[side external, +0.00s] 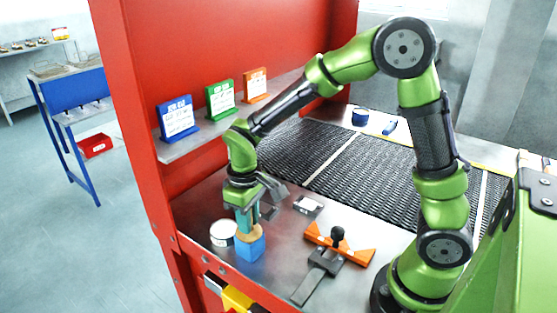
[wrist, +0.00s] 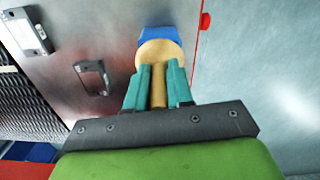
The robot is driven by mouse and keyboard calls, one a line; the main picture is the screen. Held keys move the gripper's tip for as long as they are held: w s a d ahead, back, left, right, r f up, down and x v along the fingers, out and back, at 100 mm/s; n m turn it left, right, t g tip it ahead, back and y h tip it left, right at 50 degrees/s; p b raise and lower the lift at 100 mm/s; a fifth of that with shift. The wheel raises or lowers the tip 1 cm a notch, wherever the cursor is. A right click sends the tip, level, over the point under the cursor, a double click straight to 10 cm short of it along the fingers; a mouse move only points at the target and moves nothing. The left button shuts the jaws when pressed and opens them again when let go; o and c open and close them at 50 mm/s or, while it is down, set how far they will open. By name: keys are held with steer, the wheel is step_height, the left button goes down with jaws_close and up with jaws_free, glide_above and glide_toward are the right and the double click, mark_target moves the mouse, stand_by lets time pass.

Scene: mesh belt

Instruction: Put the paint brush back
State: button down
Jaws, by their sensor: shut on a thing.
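My gripper (side external: 246,222) points down over the near left part of the metal bench. Its teal fingers, also in the wrist view (wrist: 157,88), are shut on a narrow tan handle (wrist: 158,87). The handle meets a wider round tan part (wrist: 160,55). A blue block-like part (wrist: 157,33) lies beyond it; in the side view this blue part (side external: 250,249) is directly below the tan part, at the bench. I cannot tell whether the tan and blue parts are one piece. No bristles show, so I cannot tell if this is the paint brush.
A white round tin (side external: 223,232) stands close left of the blue part. An orange tool with a black knob (side external: 338,236) lies to the right. A small metal frame (side external: 308,205) lies behind. A blue roll (side external: 360,117) and a small blue item (side external: 389,128) are beyond the mesh belt (side external: 370,165).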

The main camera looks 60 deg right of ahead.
steer(key=shift+f, duration=0.3)
steer(key=c, duration=1)
jaws_free()
steer(key=shift+r, duration=0.1)
step_height(320, 180, up, 12)
steer(key=shift+r, duration=0.1)
steer(key=s+d+r+m+t+y, duration=0.1)
steer(key=s+d+r+m+t, duration=0.1)
steer(key=s, duration=0.4)
steer(key=s+d+r+m+t+y, duration=0.1)
steer(key=s+d+r+m+t, duration=0.1)
steer(key=s+t, duration=0.3)
steer(key=shift+s+r+m, duration=0.15)
steer(key=shift+s+m, duration=0.75)
steer(key=shift+s, duration=0.05)
steer(key=shift+d, duration=0.1)
